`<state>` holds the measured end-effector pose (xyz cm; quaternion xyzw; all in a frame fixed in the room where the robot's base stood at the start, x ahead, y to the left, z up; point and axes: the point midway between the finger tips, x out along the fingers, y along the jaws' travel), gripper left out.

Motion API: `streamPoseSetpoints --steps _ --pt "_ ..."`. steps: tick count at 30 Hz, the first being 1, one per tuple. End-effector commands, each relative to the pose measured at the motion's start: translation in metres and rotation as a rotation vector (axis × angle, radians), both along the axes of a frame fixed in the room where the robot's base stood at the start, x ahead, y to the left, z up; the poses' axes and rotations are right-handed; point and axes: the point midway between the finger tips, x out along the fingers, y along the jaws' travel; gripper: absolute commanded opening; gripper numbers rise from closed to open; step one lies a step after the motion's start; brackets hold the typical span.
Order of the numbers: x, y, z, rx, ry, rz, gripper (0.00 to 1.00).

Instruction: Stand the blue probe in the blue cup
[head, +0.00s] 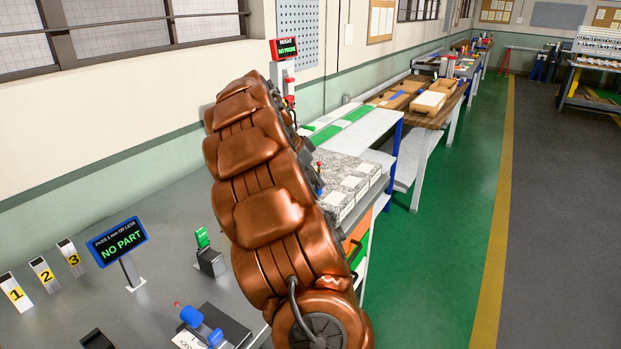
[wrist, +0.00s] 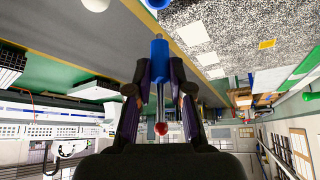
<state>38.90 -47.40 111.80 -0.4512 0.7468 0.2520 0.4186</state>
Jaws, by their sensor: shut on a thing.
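The blue probe (wrist: 158,62) shows in the wrist view, with a blue body, a thin metal shaft and a red ball at one end. My gripper (wrist: 160,75) is shut on the probe, with its dark fingers on either side. The red ball lies toward the palm side, and the blue end sticks out past the fingertips. A blue rounded piece (wrist: 156,3) is cut off at the top edge of the wrist view; it may be the blue cup, but I cannot be sure. In the head view my copper-coloured arm hides most of the gripper.
A speckled granite plate (head: 334,166) with white squares lies beyond my arm. The grey bench (head: 160,235) at left carries a "NO PART" display (head: 118,241), numbered stands (head: 42,272) and a blue device (head: 203,326). Green floor (head: 445,250) is clear at right.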

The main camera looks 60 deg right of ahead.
Motion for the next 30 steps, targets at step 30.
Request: streamPoseSetpoints --steps 30 --pt "0.001 0.001 -0.046 -0.001 0.005 0.002 0.0"
